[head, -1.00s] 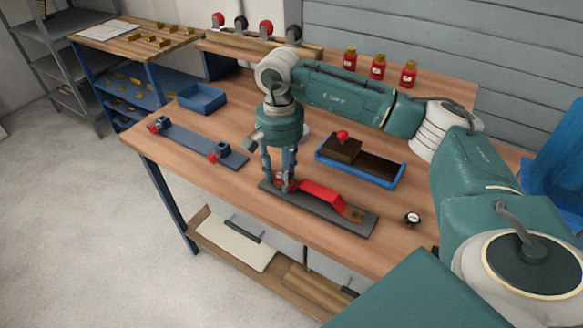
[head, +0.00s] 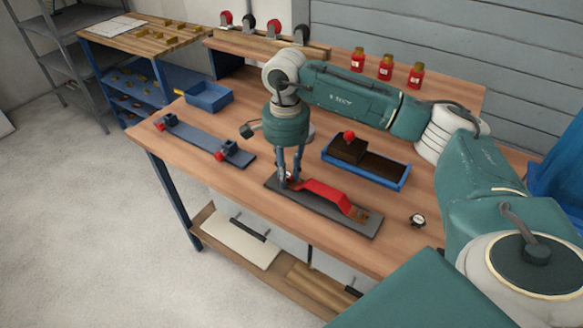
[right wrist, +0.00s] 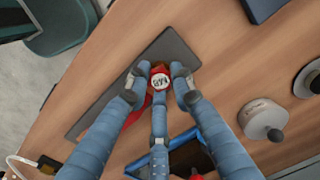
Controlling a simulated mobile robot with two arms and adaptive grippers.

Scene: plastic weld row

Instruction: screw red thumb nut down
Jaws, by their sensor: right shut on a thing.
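The red thumb nut (right wrist: 159,80), with a white cap marked M8, shows in the right wrist view between the fingers of my right gripper (right wrist: 158,88). The gripper is shut on it from the sides. In the head view my right gripper (head: 289,182) points straight down at the left end of a red bar (head: 322,193), and its fingers mostly hide the nut. The bar lies on a dark grey base plate (head: 345,223) near the bench's front edge. How far the nut sits above the bar cannot be told. My left gripper is not in view.
A blue tray (head: 402,184) with a brown block and red knob stands close behind the plate. A grey-blue fixture (head: 190,140) lies left, with an empty-looking blue bin (head: 209,98) behind it. A small round dial (head: 417,220) sits right. Red bottles (head: 386,68) stand at the back.

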